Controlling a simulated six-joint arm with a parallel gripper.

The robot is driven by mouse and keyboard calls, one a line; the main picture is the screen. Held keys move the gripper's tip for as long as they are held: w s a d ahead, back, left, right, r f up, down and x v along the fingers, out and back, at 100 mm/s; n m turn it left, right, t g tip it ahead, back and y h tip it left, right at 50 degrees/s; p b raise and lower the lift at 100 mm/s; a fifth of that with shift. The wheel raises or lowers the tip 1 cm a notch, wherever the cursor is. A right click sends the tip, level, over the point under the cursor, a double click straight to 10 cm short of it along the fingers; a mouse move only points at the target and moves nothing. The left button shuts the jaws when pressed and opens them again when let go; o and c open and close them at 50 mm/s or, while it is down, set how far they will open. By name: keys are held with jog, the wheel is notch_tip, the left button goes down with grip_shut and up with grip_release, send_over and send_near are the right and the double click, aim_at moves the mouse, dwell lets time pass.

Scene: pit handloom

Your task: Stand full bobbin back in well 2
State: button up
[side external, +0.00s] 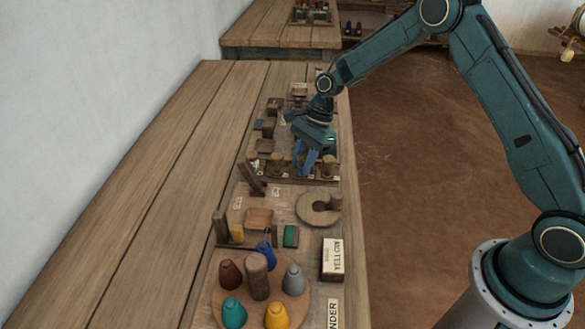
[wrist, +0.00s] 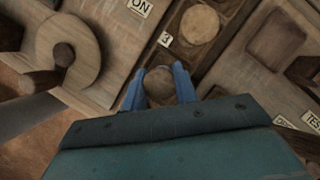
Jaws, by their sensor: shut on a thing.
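My gripper (side external: 306,164) is lowered over the dark well rack (side external: 300,178), with its blue fingers pointing down. In the wrist view my gripper (wrist: 160,90) is shut on a round-topped brownish bobbin (wrist: 158,78), which sits between the fingers over the rack. Its lower end is hidden, so I cannot tell whether it is in a well. Another bobbin (wrist: 200,24) stands in the rack beyond a label reading 3 (wrist: 165,40). In the side view one bobbin (side external: 277,160) stands left of the fingers and one (side external: 328,164) stands right.
A round wooden disc with a peg (side external: 318,207) lies nearer the camera. A round tray (side external: 218,308) holds several coloured cones. The left side of the bench is clear.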

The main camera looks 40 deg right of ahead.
jog(key=o, duration=1)
jog(key=shift+r, duration=0.1)
jog(key=v, duration=1.2)
jog(key=shift+r, duration=0.1)
